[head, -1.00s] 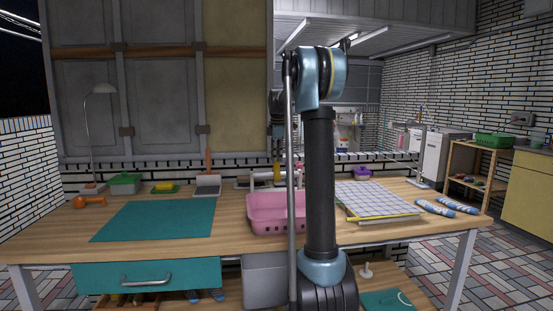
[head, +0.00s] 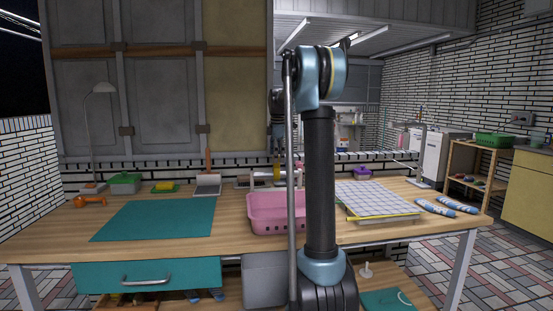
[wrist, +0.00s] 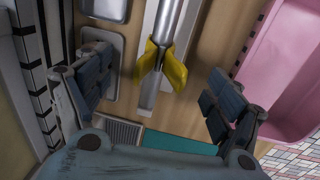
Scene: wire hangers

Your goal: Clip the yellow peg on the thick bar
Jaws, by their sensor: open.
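The yellow peg (wrist: 177,72) is in the upper middle of the wrist view. Its two yellow legs spread to either side of a silver-grey bar (wrist: 172,22), and it appears to sit astride it. How firmly it grips cannot be told. My gripper (wrist: 158,98) is open, its dark padded fingers wide apart to the left and right of the peg, with no contact visible. In the head view, the peg shows as a small yellow patch (head: 277,172) below my gripper at the back of the table; my arm partly hides the rack there.
A pink basket (head: 264,226) stands close to the right of the bar in the wrist view. Grey metal trays (wrist: 101,62) lie to its left. A teal mat (head: 150,222) covers the table's left, and a gridded board (head: 375,198) lies at right.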

